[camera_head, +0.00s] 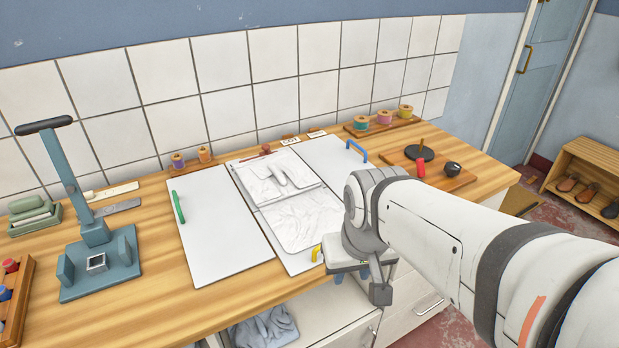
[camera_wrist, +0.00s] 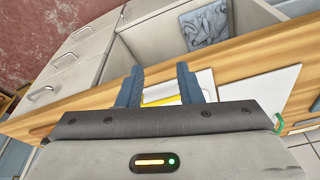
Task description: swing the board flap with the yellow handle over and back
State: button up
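The yellow handle (camera_head: 317,252) sits at the front edge of the middle white board flap (camera_head: 304,222), which lies flat among white panels on the wooden counter. My gripper (camera_head: 352,274) is just right of and in front of the handle, by the counter's front edge, partly hidden by my wrist. In the wrist view its two blue fingers (camera_wrist: 160,74) are apart with nothing clamped. The yellow handle (camera_wrist: 162,98) shows across the gap between them; I cannot tell whether they touch it.
A white panel with a green handle (camera_head: 179,207) lies left, another with a blue handle (camera_head: 356,147) right. A blue-grey press (camera_head: 98,262) stands at left. Thread spools (camera_head: 384,117) line the back. Below the counter are an open compartment holding grey cloth (camera_head: 264,329) and drawers.

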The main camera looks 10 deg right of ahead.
jog(key=w+d+r+m+p, duration=0.2)
jog(key=w+d+m, duration=0.1)
jog(key=w+m, duration=0.95)
jog(key=shift+m+y, duration=0.3)
jog(key=shift+m, duration=0.65)
jog(key=x, duration=0.7)
jog(key=shift+a+f, duration=0.15)
jog(key=shift+f, duration=0.2)
grip_shut()
